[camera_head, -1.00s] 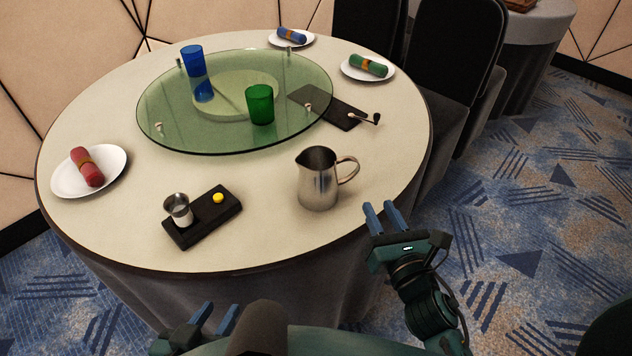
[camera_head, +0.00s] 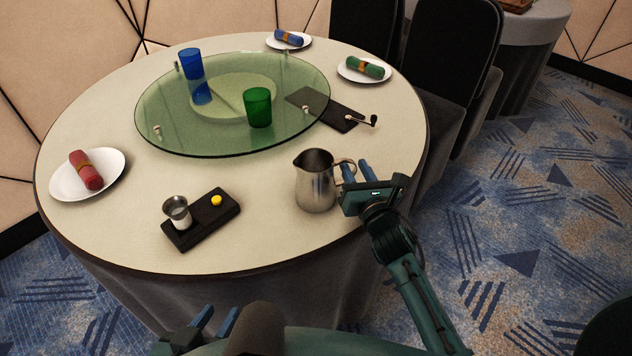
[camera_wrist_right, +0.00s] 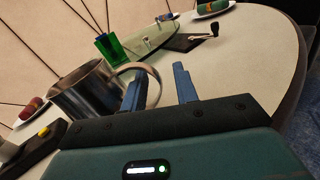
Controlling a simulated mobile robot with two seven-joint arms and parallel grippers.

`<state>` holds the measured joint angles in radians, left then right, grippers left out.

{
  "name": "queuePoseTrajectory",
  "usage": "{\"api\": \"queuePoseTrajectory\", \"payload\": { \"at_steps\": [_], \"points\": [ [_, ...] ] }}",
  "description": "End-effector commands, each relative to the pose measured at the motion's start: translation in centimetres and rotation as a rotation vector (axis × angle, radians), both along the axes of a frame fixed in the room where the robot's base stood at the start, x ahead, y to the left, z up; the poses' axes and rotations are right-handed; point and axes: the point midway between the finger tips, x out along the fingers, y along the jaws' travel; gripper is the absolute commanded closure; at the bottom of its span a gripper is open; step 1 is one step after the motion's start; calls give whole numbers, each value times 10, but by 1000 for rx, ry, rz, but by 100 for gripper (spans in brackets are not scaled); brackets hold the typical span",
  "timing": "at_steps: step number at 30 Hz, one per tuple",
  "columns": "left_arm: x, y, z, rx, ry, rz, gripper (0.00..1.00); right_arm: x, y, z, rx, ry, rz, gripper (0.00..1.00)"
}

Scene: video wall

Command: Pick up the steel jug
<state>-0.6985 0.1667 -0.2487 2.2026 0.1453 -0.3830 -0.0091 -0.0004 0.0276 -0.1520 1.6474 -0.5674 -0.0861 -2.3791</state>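The steel jug (camera_head: 315,184) stands upright on the round table, near its front right edge, with its handle toward the right. My right gripper (camera_head: 356,170) is at the handle side of the jug, with its fingers apart. In the right wrist view the jug (camera_wrist_right: 88,98) is left of the right gripper (camera_wrist_right: 158,86), and its handle reaches toward the left finger.
A black tray (camera_head: 222,216) with a metal cup (camera_head: 178,212) and a yellow button lies left of the jug. Behind stands a glass turntable (camera_head: 180,144) with a blue glass (camera_head: 196,76) and a green glass (camera_head: 258,107). A black crank panel (camera_head: 325,110) lies behind the jug.

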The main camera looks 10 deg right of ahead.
Motion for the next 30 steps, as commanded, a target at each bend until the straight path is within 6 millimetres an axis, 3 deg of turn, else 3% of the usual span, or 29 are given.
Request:
{"api": "queuePoseTrajectory", "payload": {
  "at_steps": [7,18,30],
  "points": [
    [0,0,1,-1,-4,1,64,2,0,0,0,1,-1,70],
    [1,0,2,-2,-6,1,64,2,0,0,0,1,-1,100],
    [1,0,2,-2,-6,1,64,2,0,0,1,0,0,100]
  ]
}}
